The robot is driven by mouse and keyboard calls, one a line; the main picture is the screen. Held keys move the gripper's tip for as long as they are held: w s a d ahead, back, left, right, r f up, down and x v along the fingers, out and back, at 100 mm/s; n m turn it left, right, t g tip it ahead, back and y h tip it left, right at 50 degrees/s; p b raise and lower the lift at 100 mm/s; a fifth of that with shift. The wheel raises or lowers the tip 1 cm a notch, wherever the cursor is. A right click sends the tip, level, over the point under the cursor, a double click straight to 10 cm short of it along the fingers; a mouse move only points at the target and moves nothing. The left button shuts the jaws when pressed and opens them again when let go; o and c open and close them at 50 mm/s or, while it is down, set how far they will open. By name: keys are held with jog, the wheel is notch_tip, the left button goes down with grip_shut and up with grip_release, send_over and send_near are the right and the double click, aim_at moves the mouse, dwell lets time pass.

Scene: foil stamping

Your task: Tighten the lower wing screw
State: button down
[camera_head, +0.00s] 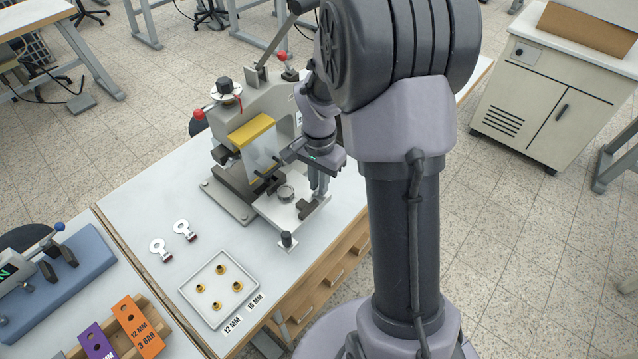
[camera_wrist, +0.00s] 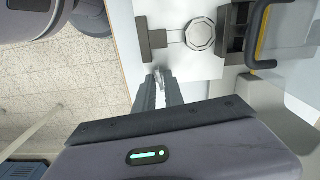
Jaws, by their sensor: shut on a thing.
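The foil stamping press (camera_head: 262,118) stands on the white bench, with its metal work plate (camera_head: 268,208) low at the front. A small round metal holder (camera_head: 285,192) sits on the plate; it also shows in the wrist view (camera_wrist: 200,34). My gripper (camera_head: 318,190) reaches down at the right side of the plate, beside a dark bracket. In the wrist view my gripper (camera_wrist: 160,76) is shut on a small shiny metal piece, the lower wing screw (camera_wrist: 159,75), at the plate's edge. The fingers hide most of the screw, so I cannot tell how its wings lie.
A white tray (camera_head: 185,292) with several brass rings stands on the bench in front of the press. Orange (camera_head: 137,325) and purple (camera_head: 98,341) blocks stand at the lower left.

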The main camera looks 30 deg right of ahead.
jog(key=shift+m, duration=0.6)
jog(key=c, duration=1.7)
grip_release()
notch_tip(320, 180, up, 18)
jog(key=p, duration=0.6)
jog(key=shift+f, duration=0.25)
